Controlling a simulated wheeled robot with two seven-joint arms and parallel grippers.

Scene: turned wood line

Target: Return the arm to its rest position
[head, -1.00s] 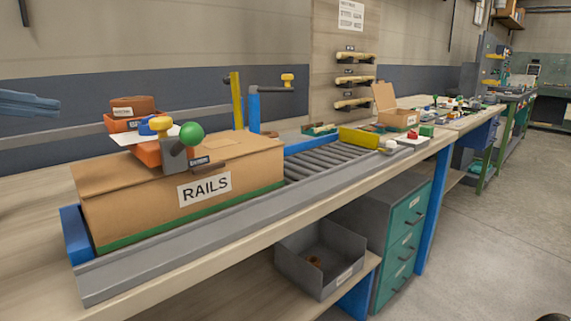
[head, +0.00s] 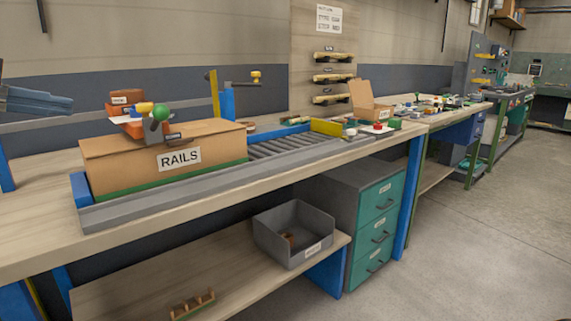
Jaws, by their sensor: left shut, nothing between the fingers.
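My left gripper (head: 58,103) shows at the left edge of the head view as a blue-grey shape, with its tip pointing right. It is shut and empty, and it appears in front of the wall, left of the RAILS box. Most of the arm behind it is out of the picture. My right gripper is not in view.
The cardboard RAILS box (head: 120,170) stands on the bench conveyor (head: 150,206), with a stamp-like tool with a green knob (head: 161,112) and orange bins (head: 126,98) around its top. A grey bin (head: 275,247) sits on the lower shelf beside teal drawers (head: 378,225). The floor at right is clear.

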